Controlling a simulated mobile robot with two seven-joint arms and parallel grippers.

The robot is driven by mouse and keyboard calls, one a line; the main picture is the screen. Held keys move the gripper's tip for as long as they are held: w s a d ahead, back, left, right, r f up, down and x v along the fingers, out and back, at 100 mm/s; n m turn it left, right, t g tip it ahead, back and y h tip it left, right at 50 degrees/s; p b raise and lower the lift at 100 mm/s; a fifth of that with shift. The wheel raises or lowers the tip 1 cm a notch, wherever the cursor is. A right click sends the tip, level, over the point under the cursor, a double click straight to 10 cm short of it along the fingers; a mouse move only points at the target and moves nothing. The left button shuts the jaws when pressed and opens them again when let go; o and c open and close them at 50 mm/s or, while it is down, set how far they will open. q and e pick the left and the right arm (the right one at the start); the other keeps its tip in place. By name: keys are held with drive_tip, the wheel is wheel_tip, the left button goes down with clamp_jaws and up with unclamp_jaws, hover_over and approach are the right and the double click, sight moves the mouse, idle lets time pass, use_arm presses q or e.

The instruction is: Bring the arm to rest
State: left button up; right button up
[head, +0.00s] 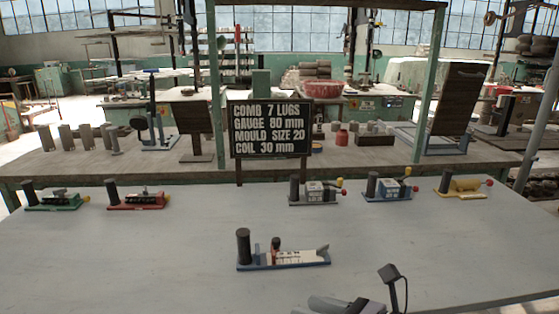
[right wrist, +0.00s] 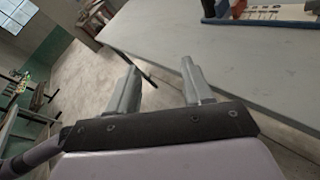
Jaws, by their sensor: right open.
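My right gripper (right wrist: 160,66) is open and empty in the right wrist view, its two grey fingers apart beside the table edge. Part of my right arm shows at the bottom of the head view; its fingers cannot be made out there. The nearest thing to it is a blue-based device with a white top (head: 300,258) and a black upright cylinder. That device also shows at the top right of the right wrist view (right wrist: 268,14), apart from the fingers. My left gripper is not in view.
On the grey table (head: 130,255) stand a green device (head: 55,203), a red device (head: 137,202), a grey device (head: 318,191), a blue device (head: 388,192) and a yellow device (head: 463,186). A black sign (head: 270,129) stands behind. The table's front left is clear.

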drive_tip(key=s+d+f+m+t+h, duration=0.2)
drive_tip(key=d+f+m+t+h, duration=0.25)
drive_tip(key=m, duration=1.05)
drive_tip(key=s+d+f+m+t+h, duration=0.3)
drive_tip(key=d+f+m, duration=0.3)
drive_tip(key=m, duration=1)
drive_tip(key=s+d+f+m+g+h, duration=0.1)
drive_tip(key=s+d+f+m+g, duration=0.1)
drive_tip(key=s+f+m, duration=0.3)
drive_tip(key=s+d+f+m+g+h+p, duration=0.1)
drive_tip(key=s+f+m+g+h, duration=0.1)
drive_tip(key=s+f+m+g, duration=0.1)
wheel_tip(320, 180, down, 4)
drive_tip(key=s+m, duration=0.1)
drive_tip(key=s, duration=0.1)
drive_tip(key=shift+s+d+r+m, duration=0.25)
drive_tip(key=shift+s+d+m, duration=0.1)
drive_tip(key=shift+m, duration=0.05)
